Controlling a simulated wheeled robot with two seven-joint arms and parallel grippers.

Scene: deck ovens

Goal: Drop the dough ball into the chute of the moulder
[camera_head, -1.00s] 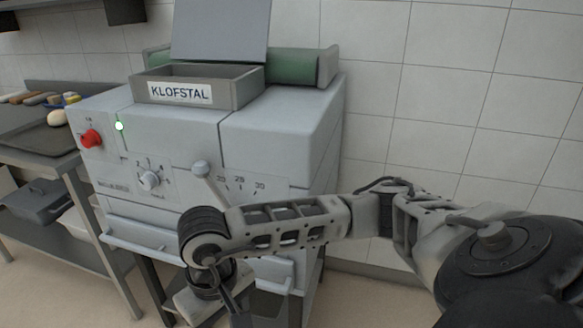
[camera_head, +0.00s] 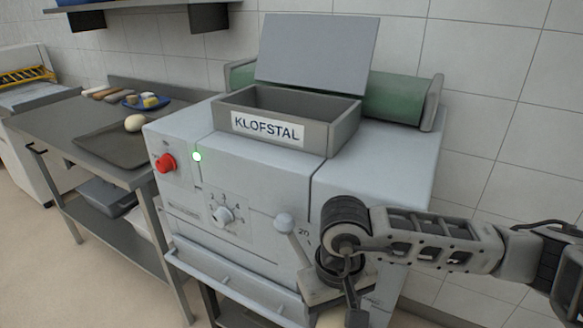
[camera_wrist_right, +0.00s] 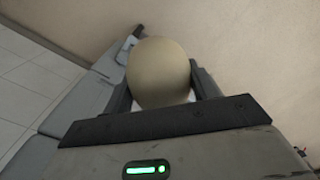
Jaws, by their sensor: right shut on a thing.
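The moulder (camera_head: 255,180) is a pale grey machine with an open-topped chute (camera_head: 345,128) labelled KLOFSTAL on top and a raised flap behind it. My right gripper (camera_head: 338,312) is low in front of the machine's right side, below the chute. In the right wrist view a beige dough ball (camera_wrist_right: 160,72) sits between the fingers of the right gripper (camera_wrist_right: 163,90), which is shut on it. In the head view only a sliver of that ball shows at the bottom edge. Another pale dough ball (camera_head: 134,123) lies on a dark tray at the left. My left gripper is out of view.
A steel table (camera_head: 60,125) left of the moulder bears the dark tray (camera_head: 110,150) and a blue plate (camera_head: 150,104) with several pieces. The moulder front has a red button (camera_head: 165,163), a dial (camera_head: 223,216) and a ball-topped lever (camera_head: 285,225) close to my right wrist.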

